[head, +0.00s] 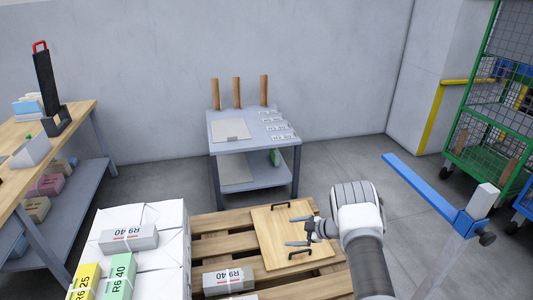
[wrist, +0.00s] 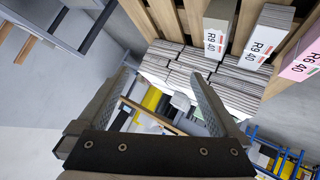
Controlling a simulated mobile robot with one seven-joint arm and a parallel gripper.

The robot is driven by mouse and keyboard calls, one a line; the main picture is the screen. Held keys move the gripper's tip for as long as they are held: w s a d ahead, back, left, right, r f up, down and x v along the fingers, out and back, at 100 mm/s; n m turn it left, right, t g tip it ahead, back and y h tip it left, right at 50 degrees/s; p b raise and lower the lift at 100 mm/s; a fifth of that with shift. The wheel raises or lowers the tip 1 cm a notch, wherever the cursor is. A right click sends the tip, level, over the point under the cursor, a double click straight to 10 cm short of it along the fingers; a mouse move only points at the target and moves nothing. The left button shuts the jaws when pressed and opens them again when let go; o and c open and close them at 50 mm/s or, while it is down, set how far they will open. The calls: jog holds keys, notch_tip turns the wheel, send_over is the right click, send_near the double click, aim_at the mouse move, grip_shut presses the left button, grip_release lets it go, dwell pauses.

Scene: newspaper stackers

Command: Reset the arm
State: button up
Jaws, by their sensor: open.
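My gripper (head: 294,231) is open and empty in the head view. It is above the wooden pallet and in front of a light wooden board with two black handles (head: 268,236). The arm comes in from the lower right. In the wrist view my gripper (wrist: 160,76) has its two fingers spread wide apart with nothing held between them. Stacked newspaper bundles (wrist: 172,58) show beyond the fingertips, apart from them.
A pallet (head: 220,243) holds a white stack (head: 160,255) with labelled bundles on top. A grey table (head: 250,150) stands behind, a wooden workbench (head: 75,110) at left. A blue rail (head: 420,180) and green cage trolley (head: 470,110) are at right. Floor shows between them.

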jog(key=w+d+r+m+t+h, duration=0.2)
jog(key=w+d+r+t+h, duration=0.15)
jog(key=r, duration=0.75)
jog(key=w+d+r+m+t+h, duration=0.25)
jog(key=w+r, duration=0.25)
jog(key=r, duration=0.6)
jog(key=s+d+r+m+h, duration=0.2)
jog(key=s+d+r+m, duration=0.1)
jog(key=r, duration=0.5)
jog(key=s+d+r+m+h, duration=0.2)
jog(key=s+r, duration=0.1)
jog(key=r, duration=0.5)
jog(key=s+r+m+g+h, duration=0.1)
jog(key=s+r+m, duration=0.3)
jog(key=s, duration=0.5)
jog(key=s+r+m+g+h, duration=0.1)
jog(key=s+r, duration=0.4)
jog(key=s, duration=0.4)
jog(key=s+a+f+m+g+y, duration=0.1)
jog(key=s+a+f+g, duration=0.15)
jog(key=s, duration=1.05)
jog(key=s+a+f+m+g+y, duration=0.15)
jog(key=s+a, duration=0.25)
jog(key=s, duration=0.9)
notch_tip(320, 180, up, 27)
jog(key=p, duration=2.6)
jog(key=shift+a, duration=0.2)
jog(key=shift+s+a, duration=0.1)
